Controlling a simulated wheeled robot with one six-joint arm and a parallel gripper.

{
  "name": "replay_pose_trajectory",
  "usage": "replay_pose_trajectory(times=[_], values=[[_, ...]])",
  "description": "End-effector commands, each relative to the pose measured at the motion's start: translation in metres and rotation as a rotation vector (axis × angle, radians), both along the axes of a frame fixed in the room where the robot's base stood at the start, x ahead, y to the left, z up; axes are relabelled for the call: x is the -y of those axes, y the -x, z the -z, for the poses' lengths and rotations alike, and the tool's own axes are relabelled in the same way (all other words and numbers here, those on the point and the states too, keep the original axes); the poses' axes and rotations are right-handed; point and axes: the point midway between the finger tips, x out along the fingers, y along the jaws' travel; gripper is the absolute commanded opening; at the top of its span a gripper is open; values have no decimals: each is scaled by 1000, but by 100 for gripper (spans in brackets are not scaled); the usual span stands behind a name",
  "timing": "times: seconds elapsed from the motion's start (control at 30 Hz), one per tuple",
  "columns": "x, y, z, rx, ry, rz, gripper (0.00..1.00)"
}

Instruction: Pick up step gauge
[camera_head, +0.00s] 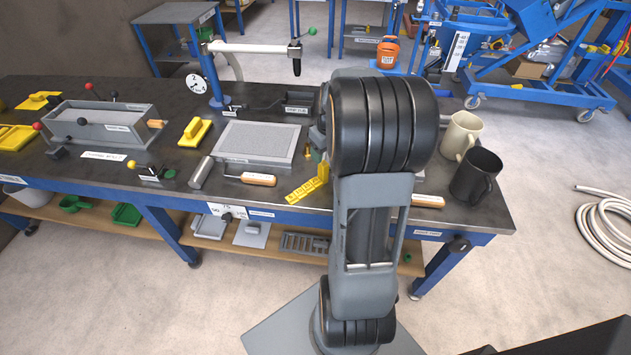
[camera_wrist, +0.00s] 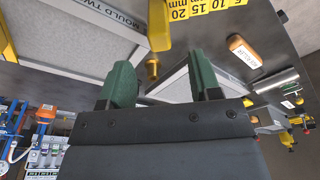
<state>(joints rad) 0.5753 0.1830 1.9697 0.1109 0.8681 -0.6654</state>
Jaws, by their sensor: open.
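The step gauge (camera_head: 303,191) is a yellow stepped block with mm numbers. In the head view it lies near the front edge of the dark bench, just left of my arm, its tall end beside the arm. In the wrist view its numbered part (camera_wrist: 205,8) shows at the top, cut by the frame edge, with the tall end left of the numbers. My gripper (camera_wrist: 162,78) has two green fingers, spread apart with nothing held between them. The gauge is beyond the fingertips, not touching them.
A grey mould tray (camera_head: 262,142), a wooden-handled scraper (camera_head: 259,180) and a metal cylinder (camera_head: 201,172) lie left of the gauge. A small brass piece (camera_wrist: 152,68) is near the fingers. Two mugs (camera_head: 460,135) (camera_head: 476,173) stand at the bench's right end.

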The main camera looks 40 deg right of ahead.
Motion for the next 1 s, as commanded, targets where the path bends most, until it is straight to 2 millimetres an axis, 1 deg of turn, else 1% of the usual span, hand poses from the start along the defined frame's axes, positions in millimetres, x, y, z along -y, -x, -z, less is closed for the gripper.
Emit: replay_pose_trajectory(times=[0.03,0.1,0.37,0.6,0.7,0.8,1.0], values=[[0,-1,8,-3,-3,0,57],[0,-2,15,-2,-1,0,57],[0,-4,29,-2,-1,0,57],[0,-9,61,-3,-2,1,57],[0,-11,70,-1,-1,1,57],[0,-11,76,-1,0,1,57],[0,-12,77,1,1,1,57]])
